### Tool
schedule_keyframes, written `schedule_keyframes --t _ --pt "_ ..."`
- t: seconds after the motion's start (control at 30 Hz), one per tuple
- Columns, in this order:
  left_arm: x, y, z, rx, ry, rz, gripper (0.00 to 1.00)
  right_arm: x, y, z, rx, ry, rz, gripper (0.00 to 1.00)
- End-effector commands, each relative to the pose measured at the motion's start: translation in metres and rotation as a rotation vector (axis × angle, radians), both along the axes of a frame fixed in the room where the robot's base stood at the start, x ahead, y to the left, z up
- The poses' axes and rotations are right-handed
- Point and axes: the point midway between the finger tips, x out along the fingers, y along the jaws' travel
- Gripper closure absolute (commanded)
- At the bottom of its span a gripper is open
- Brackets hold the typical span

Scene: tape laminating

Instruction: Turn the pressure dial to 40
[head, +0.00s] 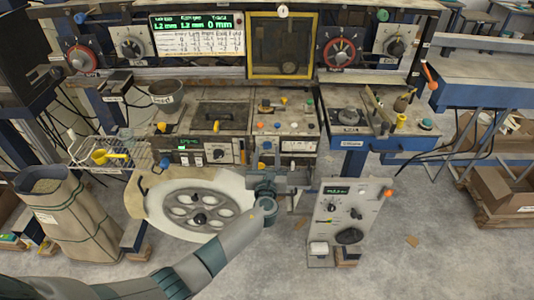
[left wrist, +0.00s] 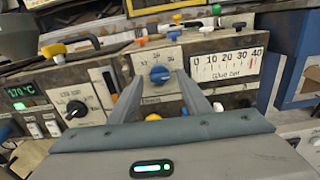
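In the left wrist view a blue knob (left wrist: 159,75) sits on a pale square plate with small numbers around it, on the front of the machine. A label below it is too blurred to read surely. To its right is a white scale (left wrist: 228,64) marked 0 to 40. My left gripper (left wrist: 162,88) is open, its two fingers pointing at the knob, one to each side of it in the picture. I cannot tell whether they touch it. In the head view my left gripper (head: 267,181) is at the machine front. My right gripper is not in view.
Left of the knob is a panel with a green 170 °C display (left wrist: 21,90), a black knob (left wrist: 75,108) and switches. Coloured buttons and handles line the ledge above. A large pale wheel (head: 198,209) lies below, and a control stand (head: 350,218) is at right.

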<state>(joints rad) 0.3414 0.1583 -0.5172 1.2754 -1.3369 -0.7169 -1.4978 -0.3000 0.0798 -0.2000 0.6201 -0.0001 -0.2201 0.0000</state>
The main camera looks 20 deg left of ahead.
Motion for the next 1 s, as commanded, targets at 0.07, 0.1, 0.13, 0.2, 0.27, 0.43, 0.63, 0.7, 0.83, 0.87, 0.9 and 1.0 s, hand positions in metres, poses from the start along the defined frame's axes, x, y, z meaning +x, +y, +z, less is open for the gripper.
schedule_keyframes --t 0.07,0.1,0.13,0.2,0.27,0.43,0.63,0.7,0.83,0.87,0.9,1.0 --pt "0.001 0.0 0.001 0.0 -0.002 0.0 0.57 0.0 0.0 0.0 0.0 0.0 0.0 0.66" --pt "0.001 0.0 0.002 -0.001 -0.002 0.0 0.57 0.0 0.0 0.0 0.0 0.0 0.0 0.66" --pt "0.001 0.0 0.002 -0.001 -0.002 0.0 0.57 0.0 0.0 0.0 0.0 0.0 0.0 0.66" --pt "0.001 0.0 0.002 -0.001 -0.003 0.0 0.57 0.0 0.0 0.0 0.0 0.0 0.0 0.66" --pt "0.001 0.0 0.002 -0.001 -0.003 0.0 0.57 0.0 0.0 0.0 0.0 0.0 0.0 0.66" --pt "-0.003 -0.001 0.002 -0.002 -0.004 0.0 0.57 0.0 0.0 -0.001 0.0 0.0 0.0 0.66" --pt "-0.019 -0.006 0.001 -0.002 -0.005 -0.001 0.57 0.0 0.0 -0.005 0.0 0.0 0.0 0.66" --pt "-0.028 -0.008 0.001 -0.003 -0.005 -0.001 0.57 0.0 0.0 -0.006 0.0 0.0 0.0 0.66" --pt "-0.048 -0.014 -0.001 -0.003 -0.003 0.0 0.57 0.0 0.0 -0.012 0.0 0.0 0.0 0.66" --pt "-0.053 -0.016 0.0 -0.004 -0.004 -0.001 0.57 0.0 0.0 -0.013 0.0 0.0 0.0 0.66" --pt "-0.061 -0.018 -0.001 -0.004 -0.003 -0.001 0.57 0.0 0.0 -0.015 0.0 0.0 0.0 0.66" --pt "-0.079 -0.023 -0.001 -0.003 -0.003 -0.001 0.57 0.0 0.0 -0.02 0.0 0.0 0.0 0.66"
